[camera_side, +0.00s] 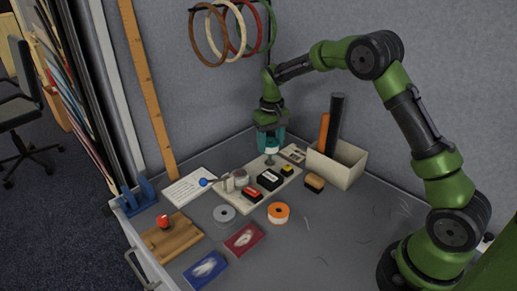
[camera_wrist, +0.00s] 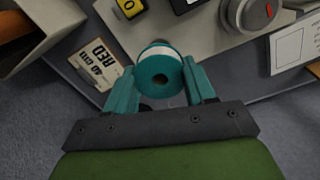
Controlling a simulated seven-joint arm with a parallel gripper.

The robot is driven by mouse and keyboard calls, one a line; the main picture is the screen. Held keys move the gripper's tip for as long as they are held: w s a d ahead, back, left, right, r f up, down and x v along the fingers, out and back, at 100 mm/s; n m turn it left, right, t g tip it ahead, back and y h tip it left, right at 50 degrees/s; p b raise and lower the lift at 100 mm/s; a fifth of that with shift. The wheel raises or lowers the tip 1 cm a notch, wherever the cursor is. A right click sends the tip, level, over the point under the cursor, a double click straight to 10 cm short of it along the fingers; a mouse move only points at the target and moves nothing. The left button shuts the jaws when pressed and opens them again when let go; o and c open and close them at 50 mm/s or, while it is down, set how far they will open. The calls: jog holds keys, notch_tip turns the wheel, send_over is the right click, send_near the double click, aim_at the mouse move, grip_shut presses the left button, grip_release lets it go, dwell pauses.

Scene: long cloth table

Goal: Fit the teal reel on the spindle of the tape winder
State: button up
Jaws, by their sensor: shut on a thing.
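The teal reel (camera_wrist: 160,78), with a white band around it and a dark centre hole, is between the teal fingers of my gripper (camera_wrist: 158,85). My gripper (camera_side: 269,140) is shut on it, and the reel (camera_side: 271,147) is upright above the back of the pale winder board (camera_side: 250,173). A small grey part (camera_side: 270,160) shows just below the reel; I cannot tell whether it is the spindle or whether they touch. The board carries a crank with a blue knob (camera_side: 204,182) and a grey round part (camera_side: 241,177).
Red, black and yellow blocks sit on the board. An open box (camera_side: 345,168) with tall rods stands to the right. Rings hang above. The front right of the table is clear.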

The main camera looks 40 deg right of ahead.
aim_at(270, 153)
jog(key=shift+f, duration=2.35)
jog(key=o, duration=1.1)
notch_tip(270, 153, up, 17)
jog(key=shift+d, duration=0.1)
jog(key=s+a+r+t, duration=0.1)
jog(key=s+a+t, duration=0.1)
jog(key=s, duration=0.6)
jog(key=s+a+r+t+y, duration=0.1)
jog(key=s+a+r+t, duration=0.1)
jog(key=s+a, duration=0.3)
jog(key=s+a+r+t+y, duration=0.1)
jog(key=s+a+r+t, duration=0.1)
jog(key=s, duration=1.1)
jog(key=shift+s+a+m+t, duration=0.2)
jog(key=shift+a+m+t, duration=0.1)
jog(key=shift+a+t, duration=0.4)
